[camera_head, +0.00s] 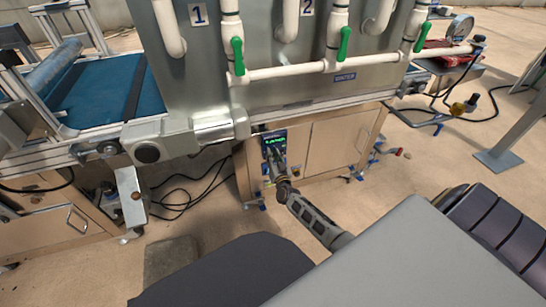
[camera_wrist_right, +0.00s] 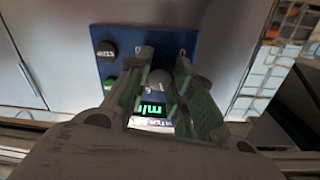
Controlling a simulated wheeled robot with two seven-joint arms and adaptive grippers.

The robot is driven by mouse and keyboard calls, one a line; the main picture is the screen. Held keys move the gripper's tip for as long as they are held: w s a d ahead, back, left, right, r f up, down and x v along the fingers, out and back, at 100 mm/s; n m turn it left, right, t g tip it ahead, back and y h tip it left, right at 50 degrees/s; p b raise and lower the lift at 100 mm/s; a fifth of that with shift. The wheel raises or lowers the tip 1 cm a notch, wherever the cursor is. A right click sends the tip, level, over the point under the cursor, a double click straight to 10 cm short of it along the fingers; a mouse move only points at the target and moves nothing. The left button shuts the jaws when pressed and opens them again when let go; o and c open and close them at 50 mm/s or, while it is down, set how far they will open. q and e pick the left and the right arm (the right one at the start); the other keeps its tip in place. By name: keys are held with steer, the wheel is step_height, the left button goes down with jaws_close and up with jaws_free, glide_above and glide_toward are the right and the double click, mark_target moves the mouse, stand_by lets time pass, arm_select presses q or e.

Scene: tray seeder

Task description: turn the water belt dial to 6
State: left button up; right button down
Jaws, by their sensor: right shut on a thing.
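The blue control panel (camera_head: 267,139) sits on the front of the wooden cabinet below the water machine. It also shows in the right wrist view (camera_wrist_right: 124,37). Its small display (camera_wrist_right: 152,109) glows green; I cannot read the full text. A round grey dial (camera_wrist_right: 157,80) is between the fingers of my right gripper (camera_wrist_right: 158,75), which is shut on it. In the head view my right gripper (camera_head: 275,160) covers the panel's lower part and hides the dial. The dial's setting cannot be read. My left gripper is not in view.
A black button (camera_wrist_right: 106,51) and a green button (camera_wrist_right: 110,84) are beside the dial. White pipes with green valve handles (camera_head: 238,56) stand above the cabinet. A blue conveyor belt (camera_head: 100,88) is at the left. Black cables (camera_head: 185,200) lie on the floor.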

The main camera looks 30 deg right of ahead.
steer(key=m, duration=0.9)
stand_by(0.3)
stand_by(0.4)
steer(key=c, duration=1.2)
jaws_free()
steer(key=shift+s, duration=0.1)
